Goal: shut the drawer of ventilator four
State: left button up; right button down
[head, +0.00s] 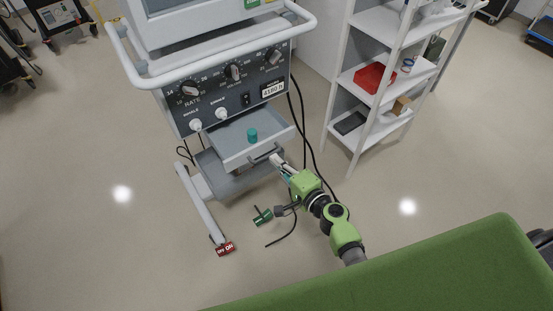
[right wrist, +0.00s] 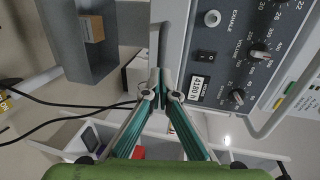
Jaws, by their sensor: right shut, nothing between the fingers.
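The ventilator (head: 235,85) stands at the upper left in the head view, with dials and a "4180 h" label. No number four is legible on it. Its pale grey drawer (head: 228,148) is pulled out below the panel, with a teal cylinder (head: 252,135) standing in it. A dark handle (head: 262,156) is on the drawer front. My right gripper (head: 275,159) is shut and empty at the drawer front, by the right end of the handle; I cannot tell whether it touches. In the right wrist view its fingertips (right wrist: 161,84) are together. My left gripper is out of view.
White shelves (head: 345,80) with a red bin (head: 374,77) stand to the right. Dark cables hang beside the ventilator. A green surface (head: 420,275) fills the lower right.

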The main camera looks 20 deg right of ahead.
aim_at(251, 130)
jog(key=shift+w, duration=0.2)
jog(key=r+b+x, duration=0.1)
jog(key=x, duration=0.3)
jog(key=b+x, duration=0.1)
jog(key=x, duration=0.4)
jog(key=r+b+x, duration=0.1)
jog(key=x, duration=0.4)
jog(key=shift+w+a+r+b, duration=0.15)
jog(key=shift+w+r+b, duration=0.1)
jog(key=shift+w+b, duration=0.15)
jog(key=shift+r, duration=0.25)
